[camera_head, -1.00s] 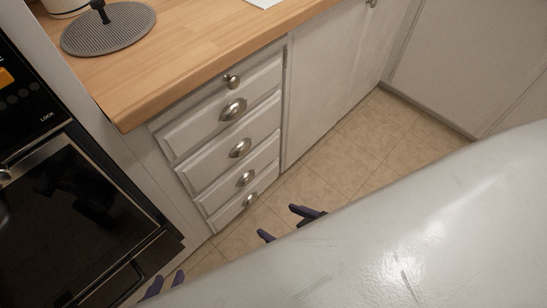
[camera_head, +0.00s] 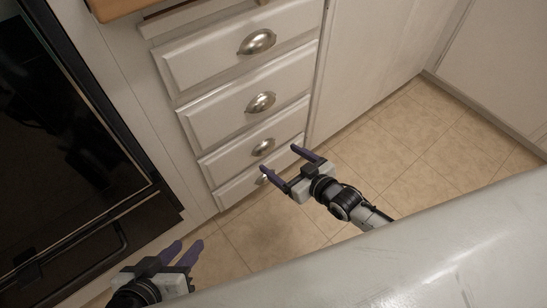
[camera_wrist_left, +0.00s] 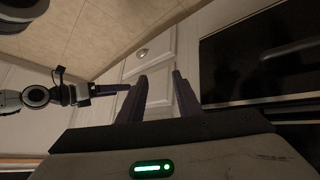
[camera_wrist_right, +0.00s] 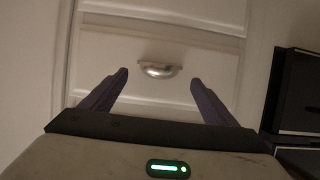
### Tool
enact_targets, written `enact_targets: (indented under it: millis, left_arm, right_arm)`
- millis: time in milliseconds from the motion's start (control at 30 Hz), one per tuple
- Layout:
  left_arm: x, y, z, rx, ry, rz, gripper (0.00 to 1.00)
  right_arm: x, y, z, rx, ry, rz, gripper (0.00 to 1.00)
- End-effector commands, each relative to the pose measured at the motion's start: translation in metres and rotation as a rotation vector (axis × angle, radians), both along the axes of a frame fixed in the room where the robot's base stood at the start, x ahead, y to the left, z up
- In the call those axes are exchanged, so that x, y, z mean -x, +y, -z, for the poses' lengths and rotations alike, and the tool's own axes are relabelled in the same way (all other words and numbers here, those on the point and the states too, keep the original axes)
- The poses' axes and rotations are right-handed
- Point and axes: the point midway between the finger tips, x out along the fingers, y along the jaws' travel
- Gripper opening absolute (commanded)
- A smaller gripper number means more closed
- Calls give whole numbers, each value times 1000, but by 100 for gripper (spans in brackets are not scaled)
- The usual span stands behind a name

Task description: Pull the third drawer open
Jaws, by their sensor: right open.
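A stack of white drawers with metal cup pulls stands in the head view. From the top cup pull down come a first drawer (camera_head: 200,62), a second drawer (camera_head: 215,120), a third drawer (camera_head: 225,162) and a lowest drawer (camera_head: 235,190); all look shut. The third cup pull (camera_head: 263,147) is just left of my right gripper (camera_head: 280,158). That gripper is open and empty, fingers pointing at the drawers. In the right wrist view a cup pull (camera_wrist_right: 158,70) shows between its fingertips, apart from them. My left gripper (camera_head: 186,246) is open and empty, low at the left.
A black oven (camera_head: 60,150) stands left of the drawers. A wooden counter edge (camera_head: 115,8) shows at the top left. White cabinet doors (camera_head: 375,60) are to the right. The tiled floor (camera_head: 430,130) is clear.

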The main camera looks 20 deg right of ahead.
Motion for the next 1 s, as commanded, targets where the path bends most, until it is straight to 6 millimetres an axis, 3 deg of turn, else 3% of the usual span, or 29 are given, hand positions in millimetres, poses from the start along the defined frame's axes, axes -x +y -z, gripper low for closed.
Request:
enact_targets:
  millis: [133, 300, 667, 1000]
  left_arm:
    - [-2, -6, 10, -8, 26, 40, 31]
    - [-3, -12, 7, 13, 20, 50, 31]
    - [-3, -13, 4, 17, 19, 54, 31]
    - [-3, -13, 4, 18, 19, 54, 31]
  right_arm:
    - [-24, 9, 13, 0, -1, 0, 81]
    - [-38, 14, 19, 2, 0, 1, 81]
    - [-43, 16, 19, 1, 2, 0, 81]
    - [-42, 15, 19, 1, 2, 0, 24]
